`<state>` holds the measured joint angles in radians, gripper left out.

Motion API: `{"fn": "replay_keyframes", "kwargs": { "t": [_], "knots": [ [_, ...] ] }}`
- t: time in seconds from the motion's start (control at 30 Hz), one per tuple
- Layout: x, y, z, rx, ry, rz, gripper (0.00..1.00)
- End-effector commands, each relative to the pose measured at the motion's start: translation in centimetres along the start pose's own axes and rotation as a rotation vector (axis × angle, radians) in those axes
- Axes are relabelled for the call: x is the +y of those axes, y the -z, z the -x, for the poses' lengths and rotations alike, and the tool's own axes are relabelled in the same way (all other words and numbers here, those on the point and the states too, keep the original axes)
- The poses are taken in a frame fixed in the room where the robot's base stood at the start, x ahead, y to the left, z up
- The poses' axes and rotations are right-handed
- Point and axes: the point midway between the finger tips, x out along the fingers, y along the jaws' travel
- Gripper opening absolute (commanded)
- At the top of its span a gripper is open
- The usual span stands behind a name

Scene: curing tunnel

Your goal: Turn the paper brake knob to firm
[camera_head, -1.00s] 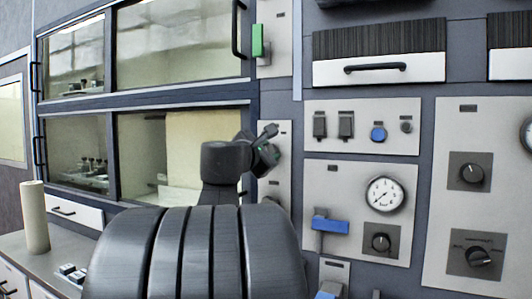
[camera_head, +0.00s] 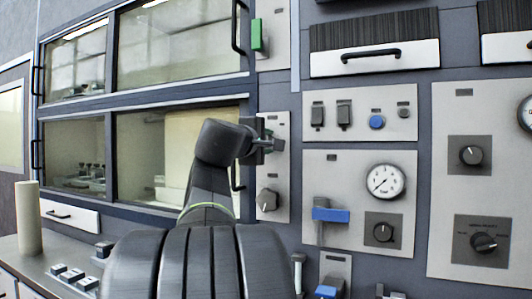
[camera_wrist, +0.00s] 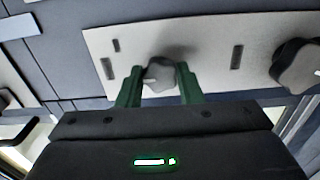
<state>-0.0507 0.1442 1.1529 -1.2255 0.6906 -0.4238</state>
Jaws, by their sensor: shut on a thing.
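A grey lobed knob (camera_wrist: 160,75) sits on a pale narrow panel (camera_wrist: 207,42) in the wrist view. My gripper (camera_wrist: 160,88) has its two green fingers on either side of this knob and is shut on it. In the head view my gripper (camera_head: 274,143) is at the upper part of the same narrow panel (camera_head: 280,210), and the held knob is hidden behind it. A second grey knob (camera_head: 267,200) is lower on that panel. It also shows at the right of the wrist view (camera_wrist: 298,66). I cannot read any labels, including firm.
To the right are panels with a gauge (camera_head: 384,181), a blue-handled lever (camera_head: 330,214) and black dials (camera_head: 472,155). Glazed doors (camera_head: 180,150) lie left of the narrow panel. A pale cylinder (camera_head: 28,218) stands on the left bench.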

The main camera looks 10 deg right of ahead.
Motion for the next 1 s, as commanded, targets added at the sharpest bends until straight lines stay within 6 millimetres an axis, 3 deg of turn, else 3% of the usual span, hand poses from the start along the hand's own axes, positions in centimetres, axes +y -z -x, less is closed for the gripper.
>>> {"fn": "replay_keyframes", "kwargs": {
  "t": [0.6, 1.0],
  "knots": [
    [-0.46, 0.06, -0.06, -0.002, 0.002, -0.555, 0.10],
    [-0.31, 0.03, -0.06, -0.003, 0.003, -0.751, 0.10]
  ]
}}
